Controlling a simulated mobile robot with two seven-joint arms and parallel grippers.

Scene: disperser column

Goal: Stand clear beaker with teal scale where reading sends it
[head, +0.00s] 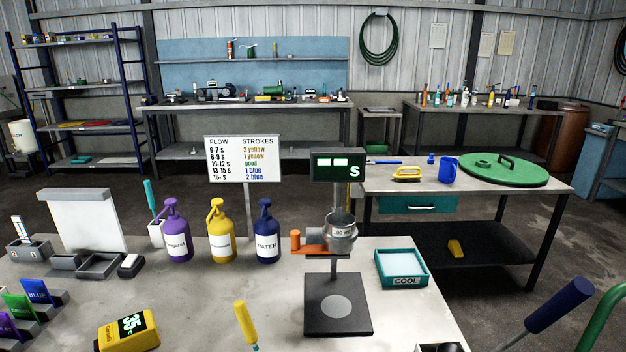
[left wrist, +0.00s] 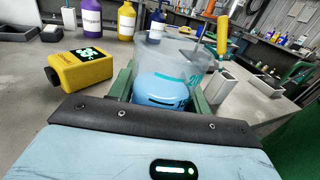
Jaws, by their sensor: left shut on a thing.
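The clear beaker with teal scale (left wrist: 170,55) is between the green fingers of my left gripper (left wrist: 165,92), in the left wrist view. The gripper is shut on it. Blue liquid shows low in the beaker, which I cannot make out in the head view. A yellow meter (head: 128,331) on the bench seems to read 35; it also shows in the left wrist view (left wrist: 82,70). The timer display (head: 337,166) shows two bars and an S. A sign (head: 242,158) lists flow times against strokes. A teal tray (head: 402,268) is marked COOL. My right gripper is not in view.
A metal 100 ml cup (head: 341,238) sits in an orange holder above a black base (head: 337,305). Purple (head: 173,232), yellow (head: 220,232) and blue (head: 265,232) bottles stand behind. Coloured stands (head: 38,294) are at left.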

